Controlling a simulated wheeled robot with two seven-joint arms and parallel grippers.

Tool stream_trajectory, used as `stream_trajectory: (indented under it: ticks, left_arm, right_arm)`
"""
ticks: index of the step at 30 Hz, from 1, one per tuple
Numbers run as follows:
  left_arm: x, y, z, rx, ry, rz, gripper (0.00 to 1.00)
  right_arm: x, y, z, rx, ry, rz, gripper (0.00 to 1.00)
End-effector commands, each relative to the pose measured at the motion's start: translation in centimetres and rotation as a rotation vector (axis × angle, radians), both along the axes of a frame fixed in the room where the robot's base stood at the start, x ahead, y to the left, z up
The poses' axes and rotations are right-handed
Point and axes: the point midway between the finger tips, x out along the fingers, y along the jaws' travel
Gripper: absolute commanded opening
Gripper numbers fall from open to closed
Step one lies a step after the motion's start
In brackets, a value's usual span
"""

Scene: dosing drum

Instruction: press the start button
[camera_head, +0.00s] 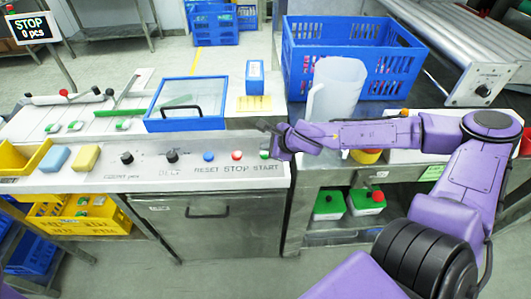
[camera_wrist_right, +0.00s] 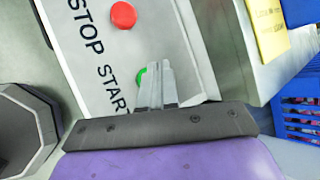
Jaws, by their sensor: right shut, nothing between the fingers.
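The green start button (camera_head: 264,154) sits at the right end of the control panel (camera_head: 200,178), above the word START. In the right wrist view a part of the green button (camera_wrist_right: 140,74) shows just left of the fingertips; the rest is hidden behind them. My right gripper (camera_head: 268,128) is shut and empty, with its fingers over the panel by the button. In the wrist view the fingers (camera_wrist_right: 155,70) are together; I cannot tell whether they touch the button. My left gripper is not in view.
The red stop button (camera_head: 237,155) and blue reset button (camera_head: 208,156) sit left of the start button. The display (camera_head: 29,29) reads STOP, 0 pcs.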

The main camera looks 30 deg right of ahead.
Motion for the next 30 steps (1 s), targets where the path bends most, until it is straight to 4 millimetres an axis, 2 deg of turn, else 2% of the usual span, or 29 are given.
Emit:
stream_trajectory:
  ticks: [11, 30]
  left_arm:
    - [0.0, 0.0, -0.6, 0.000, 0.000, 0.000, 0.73]
    - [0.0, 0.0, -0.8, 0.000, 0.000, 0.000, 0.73]
  right_arm:
    - [0.0, 0.0, -0.9, -0.001, 0.000, 0.001, 0.00]
    - [0.0, 0.0, -1.2, -0.001, 0.000, 0.001, 0.00]
